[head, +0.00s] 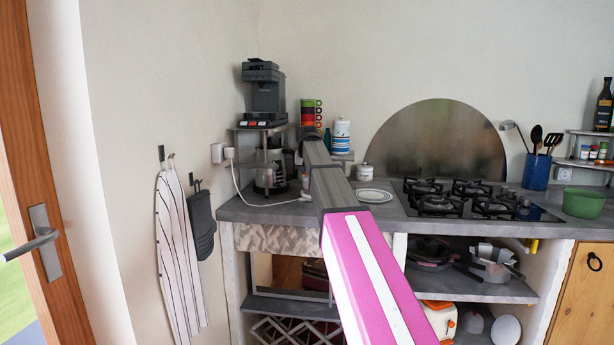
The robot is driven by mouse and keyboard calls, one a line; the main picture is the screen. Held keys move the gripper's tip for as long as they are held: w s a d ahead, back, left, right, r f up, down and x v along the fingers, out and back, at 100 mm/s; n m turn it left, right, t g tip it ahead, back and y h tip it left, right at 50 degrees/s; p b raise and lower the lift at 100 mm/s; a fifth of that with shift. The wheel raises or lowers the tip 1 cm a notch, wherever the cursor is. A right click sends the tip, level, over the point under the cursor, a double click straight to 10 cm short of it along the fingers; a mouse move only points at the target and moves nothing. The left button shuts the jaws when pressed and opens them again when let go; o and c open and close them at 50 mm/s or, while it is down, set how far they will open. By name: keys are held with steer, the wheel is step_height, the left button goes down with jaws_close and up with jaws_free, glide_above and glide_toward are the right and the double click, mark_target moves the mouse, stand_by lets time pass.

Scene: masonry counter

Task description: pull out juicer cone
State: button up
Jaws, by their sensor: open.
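I cannot make out a juicer cone for certain. A white and orange appliance (440,318) stands low under the counter, partly covered by my arm; I cannot tell whether it is the juicer. My pink, white and grey arm reaches from the bottom middle up to the back left of the counter. My gripper (309,137) is at its far dark end, near the stacked coloured cups (308,113). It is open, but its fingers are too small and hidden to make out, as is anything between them.
A black coffee machine (264,92) stands on a small rack at the left. A white jar (364,172), plate (374,195) and gas hob (465,198) lie right of my arm. A blue utensil pot (536,172) and green bowl (583,203) are further right.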

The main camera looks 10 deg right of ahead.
steer(key=shift+s+f, duration=0.1)
steer(key=shift+f, duration=0.25)
steer(key=c, duration=0.8)
steer(key=shift+o, duration=0.2)
steer(key=shift+r, duration=0.65)
steer(key=shift+r, duration=0.1)
jaws_close()
steer(key=shift+r, duration=0.35)
steer(key=shift+r, duration=1.5)
